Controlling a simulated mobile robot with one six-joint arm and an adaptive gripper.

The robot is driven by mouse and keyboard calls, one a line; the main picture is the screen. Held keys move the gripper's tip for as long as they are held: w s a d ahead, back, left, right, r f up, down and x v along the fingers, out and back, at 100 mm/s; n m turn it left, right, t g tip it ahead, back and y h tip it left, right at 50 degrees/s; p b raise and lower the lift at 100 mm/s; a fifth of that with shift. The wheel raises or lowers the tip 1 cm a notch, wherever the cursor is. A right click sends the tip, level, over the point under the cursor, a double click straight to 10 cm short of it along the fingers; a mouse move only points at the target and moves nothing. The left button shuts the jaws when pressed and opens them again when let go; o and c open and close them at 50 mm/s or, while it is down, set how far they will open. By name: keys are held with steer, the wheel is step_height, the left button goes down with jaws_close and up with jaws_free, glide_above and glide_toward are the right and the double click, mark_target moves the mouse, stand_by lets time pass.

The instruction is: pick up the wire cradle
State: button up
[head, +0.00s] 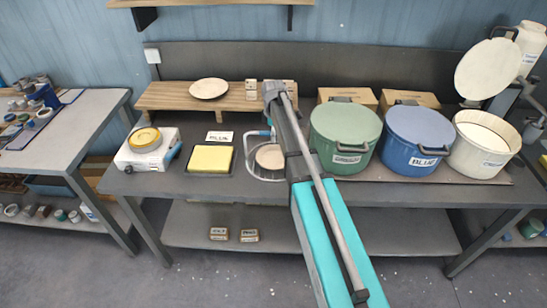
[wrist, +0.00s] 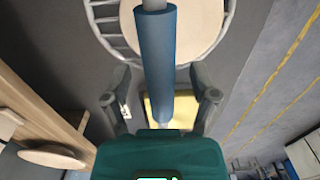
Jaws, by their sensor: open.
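In the wrist view, the cradle's pale wires (wrist: 103,22) curve around the plate (wrist: 192,22) at the top. The blue handle (wrist: 157,60) runs down between the fingers of my gripper (wrist: 160,96). The fingers are spread, with a gap on each side of the handle.
A yellow sponge pad (head: 210,159) in a dark tray lies left of the cradle. A white device (head: 140,160) stands farther left. Green (head: 345,121) and blue (head: 409,131) lidded tubs stand right of my arm. A wooden rack (head: 180,96) stands behind.

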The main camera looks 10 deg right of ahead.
steer(key=shift+f, duration=0.25)
stand_by(0.4)
steer(key=shift+c, duration=0.3)
jaws_close()
